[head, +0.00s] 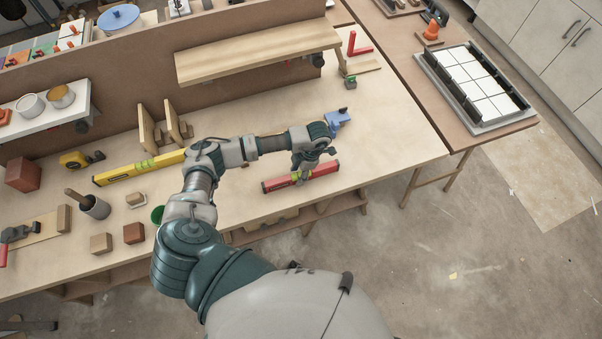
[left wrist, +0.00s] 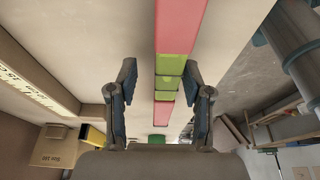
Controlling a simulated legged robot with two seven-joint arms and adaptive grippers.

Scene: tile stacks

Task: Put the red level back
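The red level (head: 322,170) lies on the workbench near its front edge, slightly slanted in the head view. In the left wrist view the red level (left wrist: 180,25) runs lengthwise between my fingers, with its green vial section at fingertip height. My left gripper (head: 302,172) is over the level's middle. In the left wrist view the left gripper (left wrist: 160,82) is open, one finger on each side of the level, with a gap on both sides. Whether the fingertips reach down beside it cannot be told. My right gripper is not in view.
A yellow level (head: 138,168) lies left on the bench. Two upright wooden pieces (head: 150,130) stand behind it. A wooden shelf (head: 255,57) overhangs the back. A blue object (head: 338,119) and a red square (head: 357,45) lie beyond my gripper. The bench's right part is mostly clear.

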